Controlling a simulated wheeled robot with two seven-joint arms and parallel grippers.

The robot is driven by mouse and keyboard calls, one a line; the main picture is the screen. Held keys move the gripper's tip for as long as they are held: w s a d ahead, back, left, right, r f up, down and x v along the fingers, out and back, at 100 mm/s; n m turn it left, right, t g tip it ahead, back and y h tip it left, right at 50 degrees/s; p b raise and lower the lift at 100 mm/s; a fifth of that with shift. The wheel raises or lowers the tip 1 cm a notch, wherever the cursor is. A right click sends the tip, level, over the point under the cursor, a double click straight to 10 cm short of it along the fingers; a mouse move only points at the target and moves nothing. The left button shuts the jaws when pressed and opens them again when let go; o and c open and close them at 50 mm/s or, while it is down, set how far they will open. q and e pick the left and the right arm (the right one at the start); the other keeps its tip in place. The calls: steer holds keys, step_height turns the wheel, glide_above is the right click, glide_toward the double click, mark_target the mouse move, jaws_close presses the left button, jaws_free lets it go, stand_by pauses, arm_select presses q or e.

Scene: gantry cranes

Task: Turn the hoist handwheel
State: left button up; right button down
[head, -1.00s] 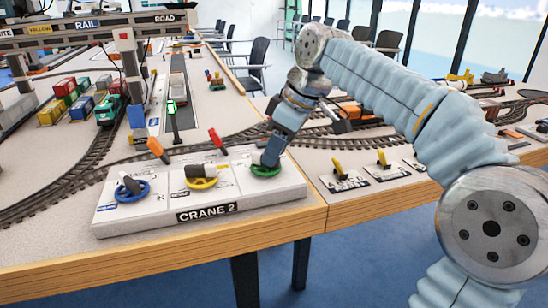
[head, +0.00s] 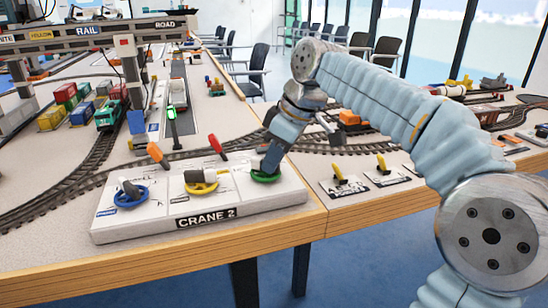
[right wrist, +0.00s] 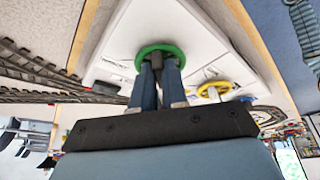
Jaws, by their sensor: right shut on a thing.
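The white panel marked CRANE 2 (head: 150,228) carries three handwheels: blue (head: 131,195), yellow (head: 201,187) and green (head: 263,178). Which one is labelled hoist cannot be read. My right gripper (head: 269,164) reaches down to the green wheel from above. The right wrist view shows the green wheel's ring (right wrist: 155,47) with a dark grip post at its near side. My right gripper (right wrist: 157,70) is shut on that post, one finger on each side. My left gripper is not in view.
An orange lever (head: 157,155) and a red lever (head: 216,143) rise at the panel's back. Yellow switch levers (head: 339,173) stand on the table to the right. A gantry crane (head: 130,60), tracks and a green train (head: 108,116) lie beyond the panel.

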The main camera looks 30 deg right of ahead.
steer(key=shift+m, duration=0.3)
steer(key=m, duration=0.2)
steer(key=m+h+p, duration=0.1)
steer(key=shift+s+a+r+m+t+h, duration=0.1)
steer(key=shift+s+a+m+t+h, duration=0.1)
steer(key=shift+a+m+t+h, duration=0.15)
steer(key=m, duration=0.1)
steer(key=m+h+p, duration=0.1)
steer(key=m, duration=0.1)
steer(key=shift+a+m+h+p, duration=0.25)
steer(key=shift+m+p, duration=0.1)
steer(key=shift+p, duration=0.05)
steer(key=shift+a+m, duration=0.1)
steer(key=shift+m, duration=0.6)
steer(key=shift+h, duration=0.3)
steer(key=c, duration=1.2)
jaws_free()
steer(key=shift+o, duration=0.2)
